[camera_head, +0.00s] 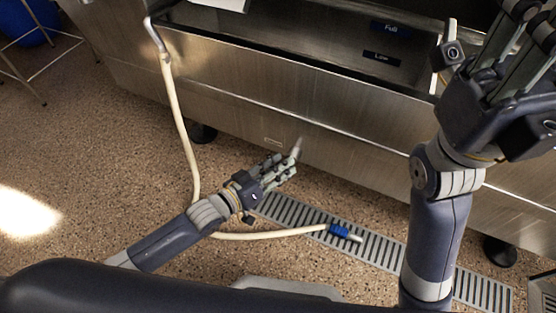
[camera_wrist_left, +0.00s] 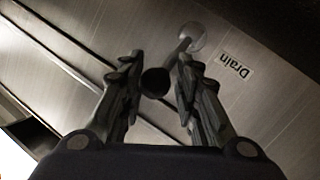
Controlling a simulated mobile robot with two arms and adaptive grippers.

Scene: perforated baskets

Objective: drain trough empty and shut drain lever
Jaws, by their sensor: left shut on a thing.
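The steel trough (camera_head: 330,115) fills the top of the head view. Its inside wall carries labels reading Full (camera_head: 391,28) and Low (camera_head: 382,57); I cannot make out any water level. My left gripper (camera_head: 290,165) is at the trough's front, low down, shut on the drain lever (camera_head: 299,146). In the left wrist view, the lever's dark round knob (camera_wrist_left: 155,82) sits between the fingers (camera_wrist_left: 157,80), and its shaft runs to a round pivot (camera_wrist_left: 193,37) beside the Drain label (camera_wrist_left: 235,66). My right gripper (camera_head: 515,45) is raised at the top right, its fingertips partly cut off.
A cream hose (camera_head: 178,125) hangs from a metal pipe (camera_head: 156,37) at the trough's left and runs along the floor. Its blue end fitting (camera_head: 340,231) lies over the floor grate (camera_head: 385,250). A blue bin (camera_head: 22,20) stands at the far left. Open floor lies left.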

